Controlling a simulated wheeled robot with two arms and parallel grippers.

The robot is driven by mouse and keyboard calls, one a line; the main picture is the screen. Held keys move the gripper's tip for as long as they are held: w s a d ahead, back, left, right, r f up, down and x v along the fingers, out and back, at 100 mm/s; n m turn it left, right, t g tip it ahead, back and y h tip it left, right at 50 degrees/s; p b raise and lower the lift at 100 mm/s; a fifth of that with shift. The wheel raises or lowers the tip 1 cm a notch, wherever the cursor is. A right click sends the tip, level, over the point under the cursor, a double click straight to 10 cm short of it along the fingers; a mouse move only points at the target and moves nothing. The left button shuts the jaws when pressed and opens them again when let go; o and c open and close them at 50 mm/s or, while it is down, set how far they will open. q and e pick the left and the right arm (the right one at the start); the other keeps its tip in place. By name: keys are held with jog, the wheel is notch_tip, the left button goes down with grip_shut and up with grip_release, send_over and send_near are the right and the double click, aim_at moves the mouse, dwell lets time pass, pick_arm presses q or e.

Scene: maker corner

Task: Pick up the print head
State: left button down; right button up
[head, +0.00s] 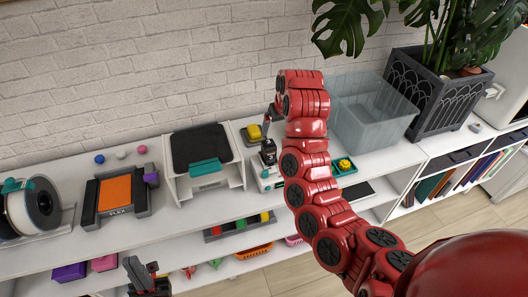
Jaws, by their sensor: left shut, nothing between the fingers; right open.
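My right gripper (268,150) reaches down from the bent red arm, over a small white device (268,182) with teal parts on the white shelf top. It is open; its dark fingers are small here, and I cannot tell whether they touch anything. I cannot clearly identify the print head; it may be among the dark parts at the fingers or partly hidden by the arm. A yellow-topped grey block (254,133) stands just behind the gripper. My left gripper (146,278) is shut and empty at the bottom edge, in front of the shelf.
A black-and-white machine (203,152) with a teal front stands left of the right gripper. Further left are an orange plate in a dark frame (115,197) and a filament spool (36,208). A clear bin (368,110) and a planter (445,95) stand right. Small balls lie at the back.

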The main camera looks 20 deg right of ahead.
aim_at(270, 146)
jog(key=p+x, duration=0.4)
jog(key=x, duration=0.8)
jog(key=shift+w+r, duration=0.1)
jog(key=shift+w+a+f+p, duration=0.1)
jog(key=shift+w+f+p, duration=0.1)
jog(key=shift+f+p, duration=0.3)
jog(key=shift+w+a+f, duration=0.15)
jog(key=shift+w+f, duration=0.15)
jog(key=shift+f, duration=0.35)
jog(key=shift+x, duration=1.2)
jog(key=shift+w+f, duration=0.1)
jog(key=shift+f, duration=0.05)
grip_shut()
